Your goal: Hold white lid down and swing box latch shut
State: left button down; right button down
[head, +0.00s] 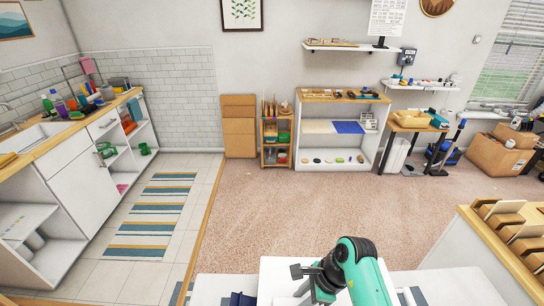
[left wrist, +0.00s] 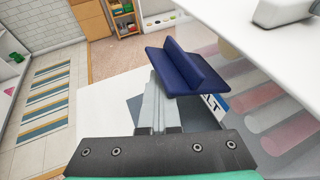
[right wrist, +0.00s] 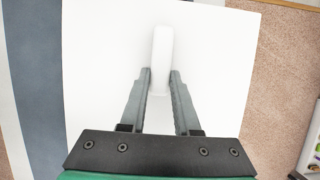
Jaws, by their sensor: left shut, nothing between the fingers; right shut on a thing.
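The white lid (right wrist: 100,70) fills most of the right wrist view and shows at the bottom of the head view (head: 275,272). My right gripper (right wrist: 162,85) is shut on the lid's white handle (right wrist: 162,50). The blue latch (left wrist: 185,70) sticks out, tilted, from the side of the clear box (left wrist: 275,100) in the left wrist view. Coloured rolls show through the box wall. The lid's edge is above the latch, to the right. My left gripper (left wrist: 156,80) is shut and empty, its tips close against the latch's left side; I cannot tell whether they touch.
A white surface (left wrist: 100,115) lies under the left gripper. A striped rug (left wrist: 48,95) and tiled floor are beyond it at left. Shelves (head: 340,130) stand far off at the wall. A wooden counter with card racks (head: 515,235) is at right.

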pick_arm(q)
jog(key=shift+d+r, duration=0.1)
jog(key=shift+r, duration=0.05)
pick_arm(e)
jog(key=shift+s+d+f, duration=0.1)
jog(key=shift+f, duration=0.2)
pick_arm(q)
jog(key=shift+d+r, duration=0.55)
jog(key=shift+r, duration=0.25)
